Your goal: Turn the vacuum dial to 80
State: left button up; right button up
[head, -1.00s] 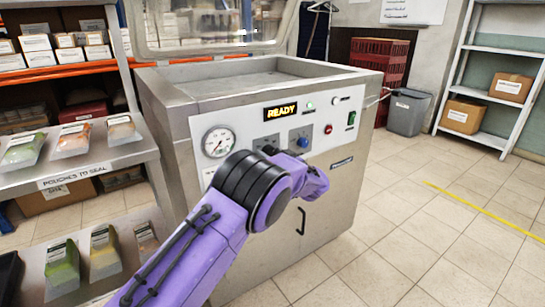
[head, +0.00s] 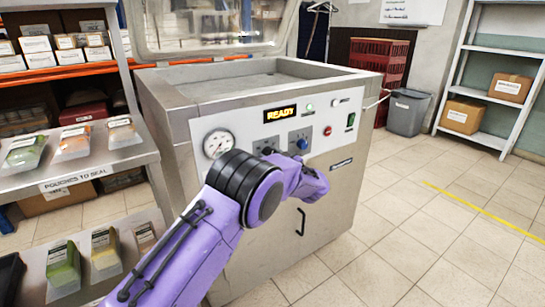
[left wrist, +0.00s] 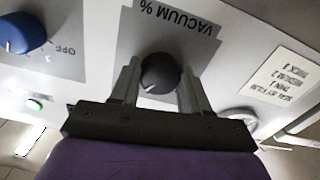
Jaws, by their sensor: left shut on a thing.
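The vacuum dial (left wrist: 159,73) is a round black knob with a white pointer mark, on a grey plate printed "VACUUM %" (left wrist: 177,18). In the left wrist view its pointer is toward the lower left. My left gripper (left wrist: 160,80) is shut on the dial, one finger on each side. In the head view my purple left arm reaches the panel (head: 345,120) and hides most of the dial and the fingers. The dial's scale numbers cannot be read. My right gripper is not in view.
A blue knob (head: 303,143) sits just right of the vacuum dial; it also shows in the left wrist view (left wrist: 22,33). A round gauge (head: 218,143) is to its left. The display (head: 286,114) reads "READY". A pouch shelf (head: 95,166) stands at left; open floor lies right.

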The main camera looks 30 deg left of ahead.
pick_arm(q)
jog(key=shift+n+b, duration=2.3)
jog(key=shift+n, duration=5.9)
jog(key=o, duration=1.1)
jog(key=shift+c, duration=0.2)
jog(key=shift+r, duration=0.1)
jog(key=v, duration=1)
jog(key=shift+d+p, duration=0.3)
jog(key=shift+p, duration=0.05)
